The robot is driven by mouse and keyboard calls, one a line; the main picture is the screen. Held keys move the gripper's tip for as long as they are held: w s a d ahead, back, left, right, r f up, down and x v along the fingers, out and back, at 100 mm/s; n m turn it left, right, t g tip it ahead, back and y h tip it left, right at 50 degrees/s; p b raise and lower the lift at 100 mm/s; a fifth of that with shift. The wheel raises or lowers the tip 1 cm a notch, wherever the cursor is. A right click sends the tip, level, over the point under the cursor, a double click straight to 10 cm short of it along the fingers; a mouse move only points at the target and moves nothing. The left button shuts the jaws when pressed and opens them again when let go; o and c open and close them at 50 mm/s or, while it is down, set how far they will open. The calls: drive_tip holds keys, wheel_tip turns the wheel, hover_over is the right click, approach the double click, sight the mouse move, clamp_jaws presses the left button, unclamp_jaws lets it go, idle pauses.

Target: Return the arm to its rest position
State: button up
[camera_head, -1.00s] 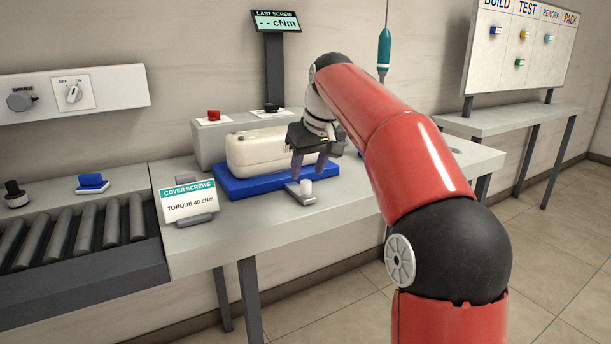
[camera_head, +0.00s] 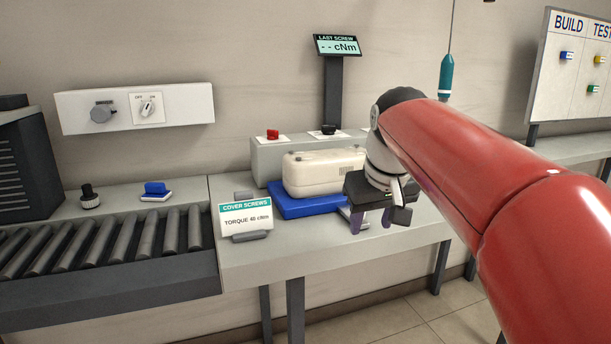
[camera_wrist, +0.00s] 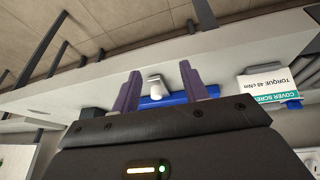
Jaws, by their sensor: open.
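My gripper (camera_head: 371,221) is open, its two purple fingers apart and pointing down. In the head view it hangs in front of the right end of the white case (camera_head: 322,171), which lies on a blue tray (camera_head: 292,207). In the wrist view the fingers of my gripper (camera_wrist: 167,88) are spread with nothing held between them. Beyond them show a small white cylinder (camera_wrist: 155,85) and the blue edge of the tray (camera_wrist: 165,101). My red arm comes in from the right and hides part of the bench.
A torque sign (camera_head: 245,217) stands at the bench's front left. A roller conveyor (camera_head: 110,240) lies further left. A screen on a post (camera_head: 338,46) and a hanging teal screwdriver (camera_head: 445,76) are behind. A grey box with red and black buttons (camera_head: 270,155) stands behind the case.

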drive_tip(key=s+d+f+m, duration=0.2)
drive_tip(key=s+f, duration=1.5)
drive_tip(key=s, duration=0.3)
drive_tip(key=shift+s+d+t, duration=0.2)
drive_tip(key=shift+s+t, duration=0.2)
